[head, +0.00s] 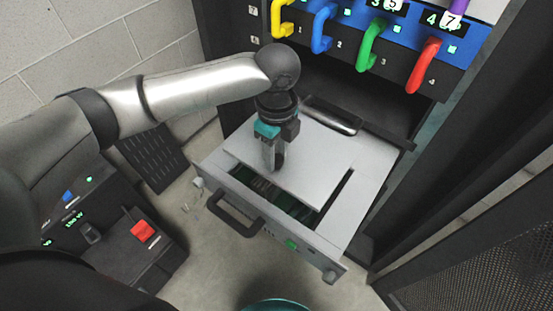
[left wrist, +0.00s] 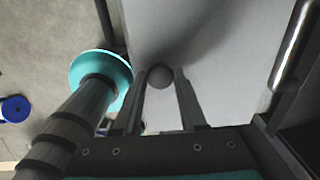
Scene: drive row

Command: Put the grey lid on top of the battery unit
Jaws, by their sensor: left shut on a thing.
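The grey lid (head: 318,158) is a flat plate lying over the battery unit (head: 345,225), a grey box drawn out of the rack. Dark openings show along the lid's front and right edges, so it does not line up with the unit's opening. I cannot tell whether it touches the unit. My left gripper (head: 273,166) is shut on the lid's small round knob. In the left wrist view, the knob (left wrist: 159,76) is between the fingers (left wrist: 160,84), and the lid (left wrist: 210,50) spreads beyond. My right gripper is not in view.
The rack above holds yellow (head: 283,18), blue (head: 322,30), green (head: 371,45) and red (head: 424,62) handles. The unit has a black front handle (head: 237,212). A black device with a red button (head: 143,231) stands at lower left. A mesh door (head: 480,270) is at right.

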